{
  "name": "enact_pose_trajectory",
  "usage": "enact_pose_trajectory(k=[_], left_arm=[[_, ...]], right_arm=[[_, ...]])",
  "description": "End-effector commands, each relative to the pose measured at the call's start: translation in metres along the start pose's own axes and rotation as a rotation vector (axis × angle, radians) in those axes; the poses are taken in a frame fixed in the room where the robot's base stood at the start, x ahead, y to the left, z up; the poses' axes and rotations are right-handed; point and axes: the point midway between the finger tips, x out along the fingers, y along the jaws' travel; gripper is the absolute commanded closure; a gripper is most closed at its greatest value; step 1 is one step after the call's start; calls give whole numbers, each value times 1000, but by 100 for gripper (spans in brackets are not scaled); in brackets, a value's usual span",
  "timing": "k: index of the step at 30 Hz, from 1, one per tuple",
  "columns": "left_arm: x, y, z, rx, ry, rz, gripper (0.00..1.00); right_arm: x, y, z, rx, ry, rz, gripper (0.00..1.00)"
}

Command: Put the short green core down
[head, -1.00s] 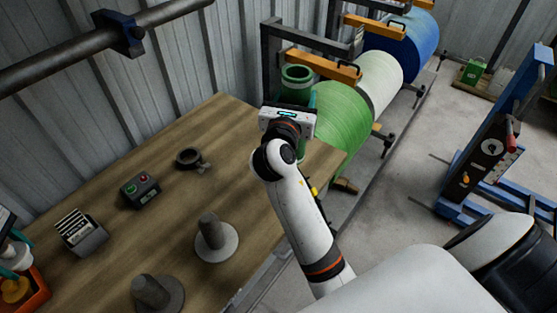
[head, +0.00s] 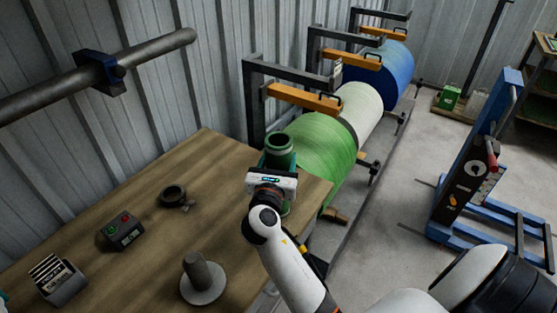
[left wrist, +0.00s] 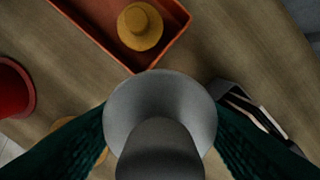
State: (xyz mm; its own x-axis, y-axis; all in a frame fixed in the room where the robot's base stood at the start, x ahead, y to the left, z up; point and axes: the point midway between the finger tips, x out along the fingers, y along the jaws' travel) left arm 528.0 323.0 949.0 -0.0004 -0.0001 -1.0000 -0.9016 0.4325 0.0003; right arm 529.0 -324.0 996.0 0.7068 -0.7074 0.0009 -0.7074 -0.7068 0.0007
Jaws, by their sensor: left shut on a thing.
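The short green core (head: 279,148) stands upright over the far right corner of the workbench in the head view. My right gripper (head: 272,182) is against its near side. The fingers are mostly hidden behind the gripper body, but the core has moved along with it, so it is held. I cannot tell whether the core's base touches the bench. In the left wrist view my left gripper (left wrist: 160,130) has its dark green fingers on both sides of a grey flanged plug (left wrist: 160,95) and is shut on it.
On the workbench (head: 150,250) are a grey flanged plug (head: 203,280), a dark ring clamp (head: 174,196), a button box (head: 120,231) and a card holder (head: 58,280). An orange tray (left wrist: 88,28) holds a yellow knob (left wrist: 140,25). A green roll (head: 325,145) stands behind the corner.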

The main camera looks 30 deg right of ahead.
Motion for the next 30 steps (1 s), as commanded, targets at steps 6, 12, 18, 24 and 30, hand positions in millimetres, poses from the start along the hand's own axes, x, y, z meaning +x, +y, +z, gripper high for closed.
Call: enact_pose_trajectory(k=[6, 12, 18, 24, 30], left_arm=[[0, 0, 0, 0, 0, 0, 68], [0, 0, 0, 0, 0, 0, 68], [-4, 0, 0, 0, 0, 0, 68], [-12, 0, 0, 0, 0, 0, 68], [-16, 0, 0, 0, 0, 0, 68]], right_arm=[[0, 0, 1, -1, -1, 0, 21], [0, 0, 1, -1, -1, 0, 21], [-12, 0, -2, -2, -4, -2, 21], [-54, 0, -2, -1, -6, -3, 21], [-94, 0, -2, -1, -5, -1, 21]])
